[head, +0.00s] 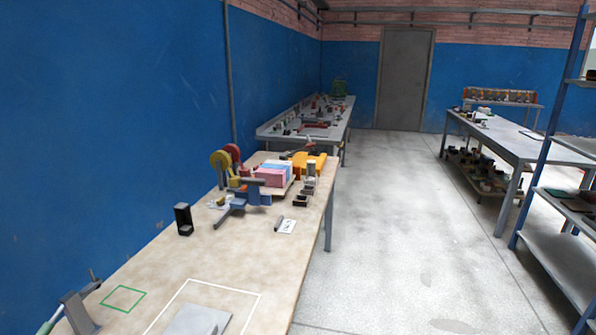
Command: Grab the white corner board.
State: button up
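A flat pale grey-white board (198,321) lies at the bottom edge of the head view, on the near part of the wooden-topped bench (150,270). It is inside a white outline (225,288) marked on the bench top. Its near part is cut off by the frame, so I cannot tell its full shape or whether it is the white corner board. My gripper does not show in this view.
A green square outline (123,298) and a grey tool (77,312) are at the bench's near left. A black block (183,219), blue clamp-like tool (245,195) and pink-and-blue stack (273,175) stand farther back. Floor (400,240) right of the bench is clear.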

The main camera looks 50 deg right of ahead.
aim_at(311, 172)
jog(key=z, duration=1.2)
jog(key=i+l, duration=0.1)
jog(key=i, duration=0.4)
jog(key=i+l+u, duration=0.15)
jog(key=i, duration=0.35)
jog(key=i+l, duration=0.1)
jog(key=i, duration=0.45)
jog(key=i+l+u, duration=0.1)
jog(key=i, duration=0.4)
jog(key=i+l, duration=0.25)
jog(key=i, duration=0.25)
jog(key=i+l, duration=0.3)
jog(key=l+u, duration=0.05)
